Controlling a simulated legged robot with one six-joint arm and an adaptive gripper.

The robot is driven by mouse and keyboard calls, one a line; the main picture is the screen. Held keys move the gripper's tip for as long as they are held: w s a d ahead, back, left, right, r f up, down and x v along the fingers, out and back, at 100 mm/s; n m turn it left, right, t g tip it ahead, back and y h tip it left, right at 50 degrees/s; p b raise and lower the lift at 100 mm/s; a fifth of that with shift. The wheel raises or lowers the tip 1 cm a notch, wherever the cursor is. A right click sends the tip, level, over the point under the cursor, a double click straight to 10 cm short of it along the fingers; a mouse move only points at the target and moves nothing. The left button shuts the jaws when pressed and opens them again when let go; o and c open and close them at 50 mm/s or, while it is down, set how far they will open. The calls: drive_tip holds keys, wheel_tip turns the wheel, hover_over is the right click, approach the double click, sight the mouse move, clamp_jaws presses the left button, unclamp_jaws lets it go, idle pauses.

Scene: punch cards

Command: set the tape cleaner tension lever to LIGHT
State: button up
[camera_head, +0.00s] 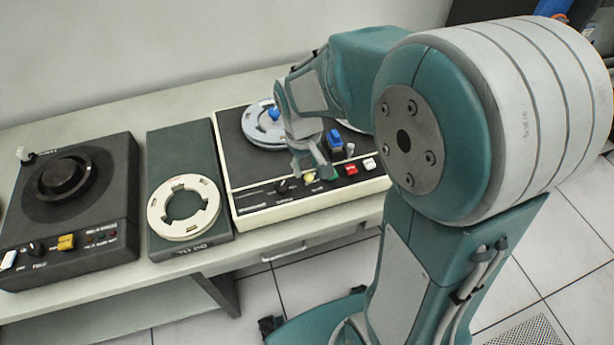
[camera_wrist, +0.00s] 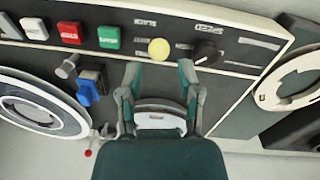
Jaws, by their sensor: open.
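The tape cleaner (camera_head: 305,208) is the cream-edged machine with a dark top and reels at the right of the bench. A black pointer knob (camera_wrist: 205,52) with small labels sits on its front strip. It also shows in the head view (camera_head: 283,187). I cannot tell if this is the tension lever, and its labels are unreadable. A blue block (camera_wrist: 90,88) has a short metal post (camera_wrist: 68,66) beside it. My gripper (camera_wrist: 159,78) is open and empty over the deck, its fingertips near a yellow button (camera_wrist: 159,49). It also shows in the head view (camera_head: 315,172).
Green (camera_wrist: 109,37), red (camera_wrist: 70,33) and white (camera_wrist: 34,28) buttons line the front strip. A dark TO DO tray (camera_head: 170,245) with a pale ring (camera_head: 205,222) lies left of the machine. A black unit (camera_head: 100,225) stands farther left.

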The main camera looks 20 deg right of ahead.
sight(307, 183)
drive_tip(key=f, duration=0.5)
drive_tip(key=shift+d+f, duration=0.2)
drive_tip(key=shift+f, duration=0.15)
drive_tip(key=shift+w, duration=0.1)
clamp_jaws()
